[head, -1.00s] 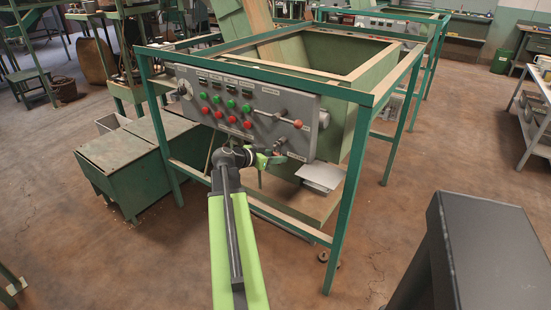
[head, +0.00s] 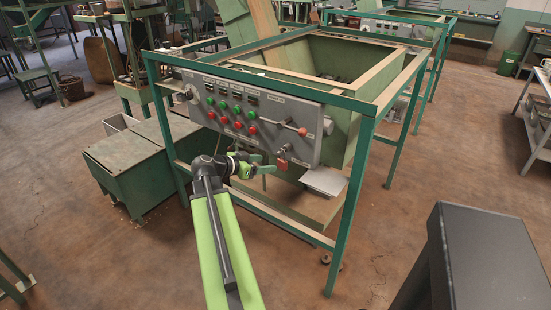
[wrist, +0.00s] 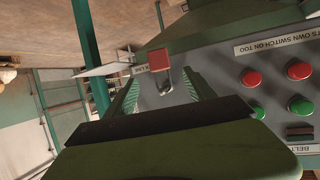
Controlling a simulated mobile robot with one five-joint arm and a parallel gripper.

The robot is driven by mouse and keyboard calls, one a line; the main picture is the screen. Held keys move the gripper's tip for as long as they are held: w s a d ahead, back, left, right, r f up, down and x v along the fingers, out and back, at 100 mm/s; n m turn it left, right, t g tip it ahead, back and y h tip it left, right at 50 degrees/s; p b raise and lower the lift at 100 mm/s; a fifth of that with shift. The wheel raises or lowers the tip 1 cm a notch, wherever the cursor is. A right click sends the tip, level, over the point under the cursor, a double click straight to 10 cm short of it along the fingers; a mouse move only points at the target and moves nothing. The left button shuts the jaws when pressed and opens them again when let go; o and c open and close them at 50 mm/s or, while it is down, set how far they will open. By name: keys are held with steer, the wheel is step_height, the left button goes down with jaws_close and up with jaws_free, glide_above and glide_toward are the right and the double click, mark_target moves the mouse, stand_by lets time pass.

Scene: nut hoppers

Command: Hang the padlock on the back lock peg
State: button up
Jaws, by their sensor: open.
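The red padlock (head: 281,166) hangs at the lower right of the grey control panel (head: 225,88), at a small metal peg fitting (head: 283,152). In the wrist view the red padlock body (wrist: 158,60) shows beyond the fingertips, its grey shackle toward the panel. I cannot clearly tell how the shackle sits around the peg. My gripper (head: 262,167) is just left of the padlock, with green fingers apart. In the wrist view the open fingers (wrist: 159,90) stand on either side of the padlock's line, with a gap in between.
The panel carries red and green buttons and a red-knobbed lever (head: 302,131) above the padlock. The hopper's green frame post (head: 350,205) stands to the right. A pale metal plate (head: 325,180) juts out below right. A green bin (head: 135,165) stands left.

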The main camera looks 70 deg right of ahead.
steer(key=p+v, duration=0.2)
steer(key=v, duration=0.6)
steer(key=shift+f, duration=0.1)
